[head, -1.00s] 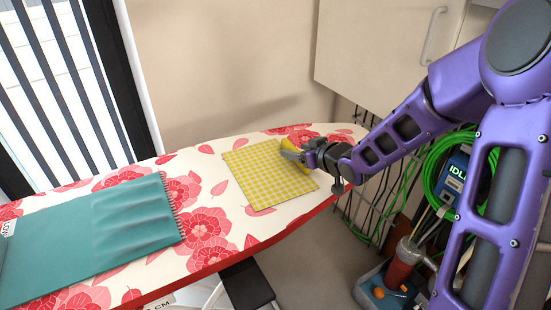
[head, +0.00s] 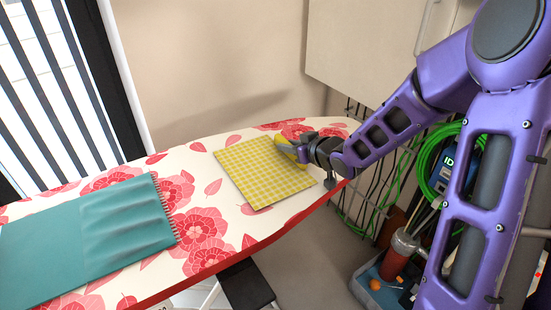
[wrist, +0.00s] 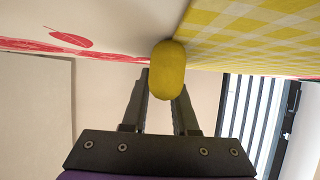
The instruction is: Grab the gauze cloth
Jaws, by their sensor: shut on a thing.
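A yellow checked cloth (head: 253,176), which may be the gauze cloth, lies flat on the floral ironing board. It also shows at the upper right of the wrist view (wrist: 262,38). My gripper (head: 292,149) is at its far right edge. In the wrist view, my gripper (wrist: 165,95) has its fingers shut on a plain yellow rounded thing (wrist: 167,70) that sits right against the checked cloth. I cannot tell whether this is a bunched part of the cloth or a separate object. In the head view my gripper partly hides it.
A teal fringed cloth (head: 90,235) lies on the left of the ironing board (head: 232,243). A wall cabinet (head: 365,50) hangs behind my arm. Green cable loops (head: 437,160) and a grey bin (head: 380,290) are at the right, beside the board.

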